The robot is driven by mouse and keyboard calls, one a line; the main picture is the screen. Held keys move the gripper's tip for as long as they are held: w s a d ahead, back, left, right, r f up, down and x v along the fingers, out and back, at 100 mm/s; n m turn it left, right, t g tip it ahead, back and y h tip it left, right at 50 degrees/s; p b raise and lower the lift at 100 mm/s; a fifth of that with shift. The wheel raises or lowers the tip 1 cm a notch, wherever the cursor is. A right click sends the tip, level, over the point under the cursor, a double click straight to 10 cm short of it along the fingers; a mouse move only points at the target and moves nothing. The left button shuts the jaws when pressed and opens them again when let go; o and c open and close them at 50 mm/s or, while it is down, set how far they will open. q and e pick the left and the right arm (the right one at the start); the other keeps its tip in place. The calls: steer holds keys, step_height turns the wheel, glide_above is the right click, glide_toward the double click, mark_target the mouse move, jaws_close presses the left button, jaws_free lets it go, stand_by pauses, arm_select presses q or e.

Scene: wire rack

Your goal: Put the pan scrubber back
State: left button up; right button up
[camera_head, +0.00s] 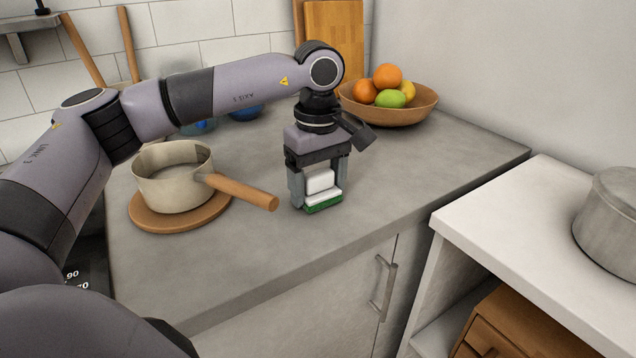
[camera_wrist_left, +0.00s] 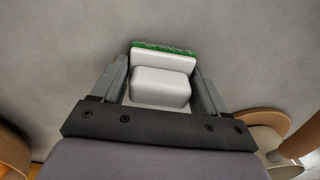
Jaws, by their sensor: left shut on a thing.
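The pan scrubber (camera_head: 321,187) is a white block with a handle-like upper part and a green scouring face at the bottom. My left gripper (camera_head: 319,190) points down over the counter and is shut on the scrubber, one finger on each side. The scrubber also shows between the fingers in the left wrist view (camera_wrist_left: 162,80), with its green edge at the far side. It is at or just above the counter top; I cannot tell whether it touches. My right gripper is not in view. No wire rack is clearly seen.
A cream saucepan (camera_head: 172,185) stands on a round wooden board (camera_head: 150,218) at left, its wooden handle (camera_head: 243,191) reaching toward the scrubber. A fruit bowl (camera_head: 408,112) is behind right. Blue dishes (camera_head: 245,112) sit behind my arm. The front right counter (camera_head: 400,175) is clear.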

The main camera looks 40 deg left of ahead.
mark_target(319, 172)
arm_select(q)
steer(key=o, duration=0.5)
steer(key=shift+f, duration=0.15)
steer(key=o, duration=0.4)
steer(key=shift+o, duration=0.2)
steer(key=shift+r, duration=0.3)
step_height(319, 172, up, 10)
steer(key=shift+r+p, duration=0.2)
steer(key=shift+p, duration=0.3)
steer(key=shift+r, duration=0.75)
